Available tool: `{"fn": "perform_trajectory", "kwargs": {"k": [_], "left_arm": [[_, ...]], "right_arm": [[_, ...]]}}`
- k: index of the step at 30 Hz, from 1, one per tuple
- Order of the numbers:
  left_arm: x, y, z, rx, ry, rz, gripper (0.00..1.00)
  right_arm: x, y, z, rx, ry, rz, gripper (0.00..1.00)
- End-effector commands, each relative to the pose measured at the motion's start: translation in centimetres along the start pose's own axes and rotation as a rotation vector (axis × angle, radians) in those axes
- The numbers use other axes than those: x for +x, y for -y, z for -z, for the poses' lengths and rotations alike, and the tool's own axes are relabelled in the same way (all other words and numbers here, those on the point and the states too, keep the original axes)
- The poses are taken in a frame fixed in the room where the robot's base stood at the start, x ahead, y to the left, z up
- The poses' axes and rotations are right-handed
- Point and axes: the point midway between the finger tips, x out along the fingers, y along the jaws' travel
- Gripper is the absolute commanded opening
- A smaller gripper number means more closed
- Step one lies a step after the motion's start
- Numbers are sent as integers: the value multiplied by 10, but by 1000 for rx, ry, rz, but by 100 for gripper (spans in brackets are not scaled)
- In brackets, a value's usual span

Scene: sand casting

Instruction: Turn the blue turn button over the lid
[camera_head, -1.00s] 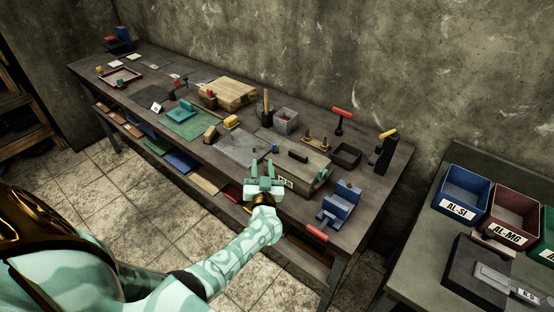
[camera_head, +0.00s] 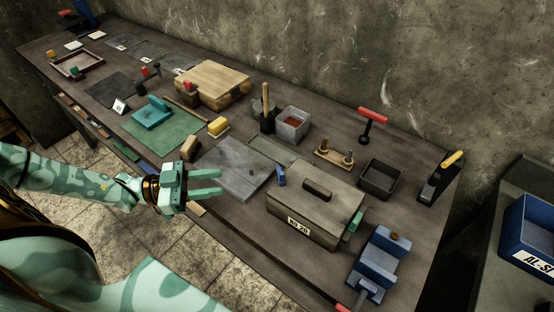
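The blue turn button (camera_head: 281,175) is a small blue piece at the left end of a grey-tan box. It stands upright at the edge of the lid (camera_head: 335,200), which has a dark bar handle (camera_head: 317,189). A label is on the box front. A green piece (camera_head: 355,222) sits at the box's right end. My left gripper (camera_head: 221,182) is open and empty, its two fingers apart and pointing right. In the picture it is left of the blue button, over the grey plate's left edge, not touching the button. My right gripper is not in view.
A grey plate (camera_head: 236,168) lies left of the box. A blue vise (camera_head: 375,262) stands at its right front. Behind are a dark open tray (camera_head: 379,179), a wooden stand with pegs (camera_head: 333,159) and a red-handled tool (camera_head: 372,117). A green mat (camera_head: 160,133) lies further left.

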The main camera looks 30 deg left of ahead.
Motion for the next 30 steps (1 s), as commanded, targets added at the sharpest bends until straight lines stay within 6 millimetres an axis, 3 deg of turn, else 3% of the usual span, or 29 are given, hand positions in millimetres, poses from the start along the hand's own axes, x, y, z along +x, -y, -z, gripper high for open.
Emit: {"fn": "perform_trajectory", "kwargs": {"k": [4, 8, 21, 30], "left_arm": [[4, 0, 1, -61, -4, 1, 33], [21, 1, 1, -64, -8, 1, 33], [128, 2, 2, -61, -8, 2, 33], [162, 2, 1, -61, -3, 3, 33]], "right_arm": [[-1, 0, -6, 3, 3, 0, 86], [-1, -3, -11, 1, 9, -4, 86], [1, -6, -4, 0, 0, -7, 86], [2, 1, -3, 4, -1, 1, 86]]}}
